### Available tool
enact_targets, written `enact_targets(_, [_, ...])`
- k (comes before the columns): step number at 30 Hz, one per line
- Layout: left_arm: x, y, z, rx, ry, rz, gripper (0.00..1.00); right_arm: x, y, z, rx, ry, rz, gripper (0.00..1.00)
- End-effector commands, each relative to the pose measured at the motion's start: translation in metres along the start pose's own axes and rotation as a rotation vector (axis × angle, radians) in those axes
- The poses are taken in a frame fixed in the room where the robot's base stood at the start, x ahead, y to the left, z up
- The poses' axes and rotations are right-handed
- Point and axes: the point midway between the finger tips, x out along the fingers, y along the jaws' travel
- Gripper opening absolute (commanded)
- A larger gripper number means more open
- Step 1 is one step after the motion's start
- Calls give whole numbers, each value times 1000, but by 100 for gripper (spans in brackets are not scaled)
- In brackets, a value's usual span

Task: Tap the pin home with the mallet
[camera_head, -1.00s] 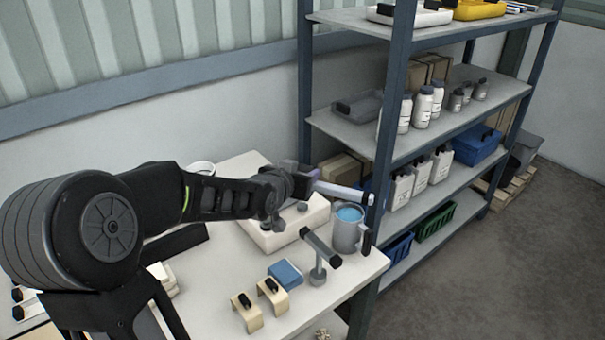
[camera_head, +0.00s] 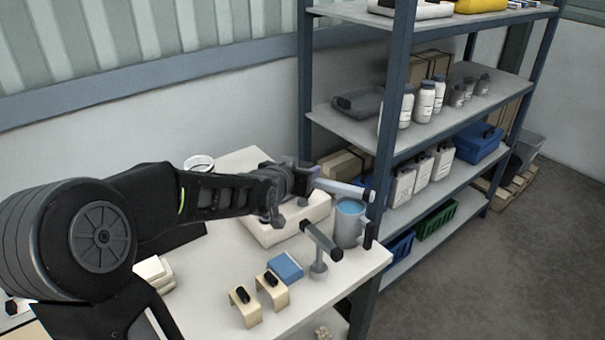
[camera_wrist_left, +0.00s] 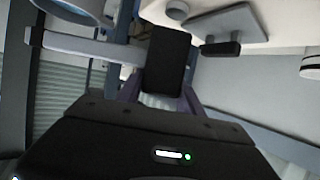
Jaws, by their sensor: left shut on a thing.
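My left gripper (camera_head: 308,179) is shut on a long pale bar with a darker end (camera_head: 350,188), held roughly level above the bench's far right part. It may be the mallet's handle, but I cannot tell for sure. In the left wrist view the bar (camera_wrist_left: 85,44) runs left from a dark block (camera_wrist_left: 168,60) between the fingers. A grey T-shaped piece with black ends (camera_head: 321,240) stands on the bench below and right of the gripper. I cannot make out the pin for certain. My right gripper is out of view.
A grey mug with blue contents (camera_head: 349,222) stands by the bench's right edge, close under the bar. A cream box (camera_head: 285,223) lies below my gripper. A blue block (camera_head: 286,266) and two tan brackets (camera_head: 272,288) sit nearer. A shelf rack (camera_head: 395,130) rises behind.

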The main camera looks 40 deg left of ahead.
Motion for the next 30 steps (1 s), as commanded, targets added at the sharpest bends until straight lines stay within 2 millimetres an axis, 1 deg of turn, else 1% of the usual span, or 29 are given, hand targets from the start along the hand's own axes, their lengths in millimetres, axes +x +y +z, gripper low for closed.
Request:
enact_targets(1, [-3, 0, -9, 0, 7, -1, 0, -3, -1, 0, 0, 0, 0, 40])
enact_targets(3, [-4, 0, -12, 0, 7, -1, 0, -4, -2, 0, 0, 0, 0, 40])
enact_targets(12, [-4, -1, -12, 0, 6, -1, 0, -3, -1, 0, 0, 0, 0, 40])
enact_targets(16, [-6, 0, -16, 0, 6, -1, 0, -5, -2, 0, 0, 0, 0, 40])
enact_targets(27, [-18, -1, -46, -1, 7, -2, 0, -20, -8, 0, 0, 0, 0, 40])
enact_targets(30, [-20, -1, -49, -1, 6, -2, 0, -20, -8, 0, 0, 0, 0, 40])
